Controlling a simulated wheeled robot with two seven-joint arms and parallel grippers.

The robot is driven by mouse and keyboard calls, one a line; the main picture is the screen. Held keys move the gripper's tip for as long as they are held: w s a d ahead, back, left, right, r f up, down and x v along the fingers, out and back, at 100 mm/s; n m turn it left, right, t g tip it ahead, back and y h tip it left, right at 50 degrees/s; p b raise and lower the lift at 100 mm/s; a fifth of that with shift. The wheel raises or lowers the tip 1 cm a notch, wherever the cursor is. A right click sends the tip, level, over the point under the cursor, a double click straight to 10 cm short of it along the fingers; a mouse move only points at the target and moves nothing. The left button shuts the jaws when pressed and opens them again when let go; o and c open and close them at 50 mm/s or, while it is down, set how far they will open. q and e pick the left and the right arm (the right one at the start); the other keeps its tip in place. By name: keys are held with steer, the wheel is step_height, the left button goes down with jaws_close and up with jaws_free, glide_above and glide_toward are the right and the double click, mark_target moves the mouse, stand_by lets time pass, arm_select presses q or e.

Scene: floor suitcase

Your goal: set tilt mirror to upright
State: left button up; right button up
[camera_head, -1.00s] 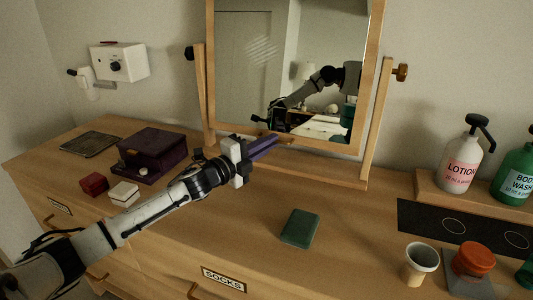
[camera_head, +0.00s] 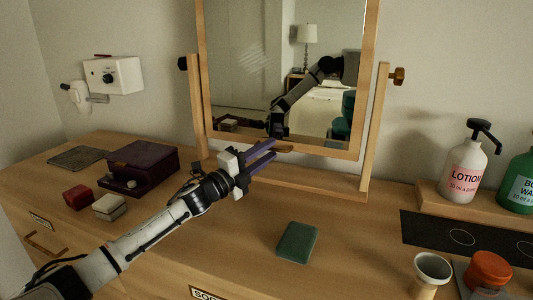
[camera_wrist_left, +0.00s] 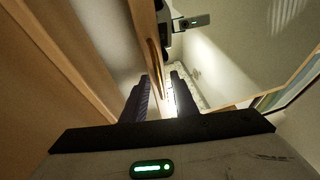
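The tilt mirror (camera_head: 272,62) has a wooden frame hung between two wooden posts, with a knob (camera_head: 398,76) at the right pivot. Its side edges look nearly in line with the posts; I cannot tell its exact tilt. My left gripper (camera_head: 275,149) is at the middle of the frame's bottom edge, its two purple fingers apart. In the left wrist view the fingers of the left gripper (camera_wrist_left: 160,88) are also apart, with the wooden frame edge (camera_wrist_left: 143,35) reaching toward the gap; contact is unclear. My right gripper is not in view.
A dark purple box (camera_head: 146,165), red box (camera_head: 77,196) and white box (camera_head: 110,207) stand left on the dresser. The lotion bottle (camera_head: 464,165) and a cup (camera_head: 430,272) are at right.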

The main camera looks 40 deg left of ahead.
arm_select(q)
steer(key=v, duration=0.8)
steer(key=shift+s+f+b, duration=0.15)
steer(key=shift+s+b, duration=0.15)
steer(key=shift+b, duration=0.05)
steer(key=shift+v, duration=0.8)
steer(key=shift+s, duration=0.1)
